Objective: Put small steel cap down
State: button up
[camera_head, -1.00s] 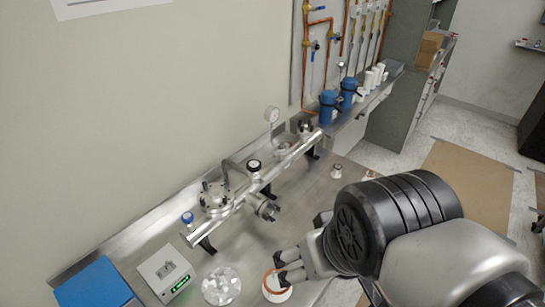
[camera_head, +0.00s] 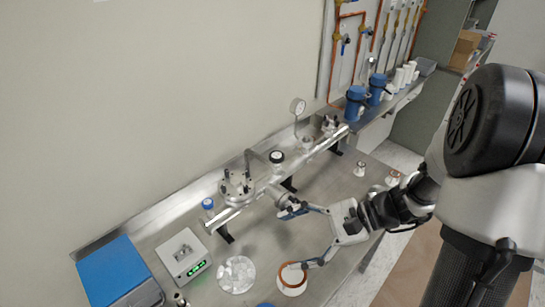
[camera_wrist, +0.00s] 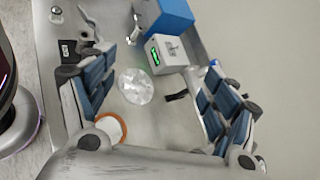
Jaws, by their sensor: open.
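My gripper (camera_head: 294,238) is open over the bench. In the head view, one finger shows near the end flange of the steel manifold and the other near a white round piece with a copper-coloured ring (camera_head: 291,278). The wrist view also shows my gripper (camera_wrist: 158,70) with its blue-padded fingers wide apart and nothing held between them. Two small steel pieces stand on the bench to the right, one farther back (camera_head: 360,169) and one nearer my arm (camera_head: 393,178). I cannot tell which small piece is the steel cap.
The steel manifold (camera_head: 255,202) with gauges runs along the wall. A clear dish (camera_head: 237,275), a grey box with a green display (camera_head: 184,255) and a blue box (camera_head: 113,271) stand front left. Blue containers (camera_head: 356,103) stand at the back. Bare bench lies right of the manifold.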

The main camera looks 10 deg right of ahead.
jog(key=w+d+f+m+t+y, duration=0.2)
jog(key=w+d+f+m+t, duration=0.4)
jog(key=d+f+m+t, duration=0.15)
jog(key=m+t+h, duration=0.4)
jog(key=m+t, duration=0.2)
jog(key=m, duration=0.2)
send_near(292, 204)
jog(key=b+x, duration=0.4)
jog(key=x, duration=0.5)
jog(key=shift+w+a+b, duration=0.25)
jog(key=shift+a+b, duration=0.05)
jog(key=shift+r, duration=0.1)
jog(key=shift+c, duration=0.5)
jog(key=c, duration=1.3)
jog(key=shift+c, duration=0.8)
jog(key=shift+r, duration=0.15)
